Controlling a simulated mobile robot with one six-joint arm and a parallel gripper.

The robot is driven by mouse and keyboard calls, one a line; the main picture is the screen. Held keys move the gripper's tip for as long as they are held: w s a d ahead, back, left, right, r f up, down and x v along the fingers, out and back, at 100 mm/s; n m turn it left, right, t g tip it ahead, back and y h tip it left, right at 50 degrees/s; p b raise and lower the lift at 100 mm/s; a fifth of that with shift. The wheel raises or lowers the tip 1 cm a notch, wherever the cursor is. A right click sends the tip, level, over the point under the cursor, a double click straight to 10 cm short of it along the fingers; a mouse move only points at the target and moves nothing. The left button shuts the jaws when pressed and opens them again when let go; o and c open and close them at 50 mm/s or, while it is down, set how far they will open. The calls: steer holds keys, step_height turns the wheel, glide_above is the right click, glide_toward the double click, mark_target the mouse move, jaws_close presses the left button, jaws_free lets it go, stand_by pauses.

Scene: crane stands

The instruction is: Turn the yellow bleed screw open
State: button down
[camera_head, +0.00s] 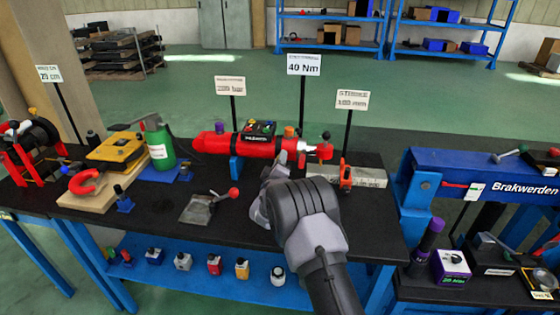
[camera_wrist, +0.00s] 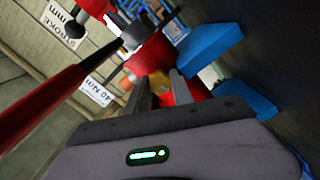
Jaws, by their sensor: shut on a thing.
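In the wrist view the cylinder's red body (camera_wrist: 153,55) is just beyond my fingertips. My two fingers (camera_wrist: 162,80) are closed in on a small yellow-orange piece, the yellow bleed screw (camera_wrist: 160,83), mostly hidden between them. In the head view my own gripper hides the screw. An orange cap (camera_head: 289,131) stands on top of the cylinder.
A red-knobbed lever (camera_head: 232,193) stands left of my gripper. A grey block (camera_head: 345,176) with a red clamp lies at right. A green bottle (camera_head: 159,143) stands further left. Sign posts rise behind the cylinder. Blue supports (camera_wrist: 215,45) flank the cylinder in the wrist view.

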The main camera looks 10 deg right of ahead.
stand_by(0.3)
steer(key=c, duration=1.1)
jaws_free()
steer(key=shift+s, duration=0.1)
steer(key=shift+f, duration=0.1)
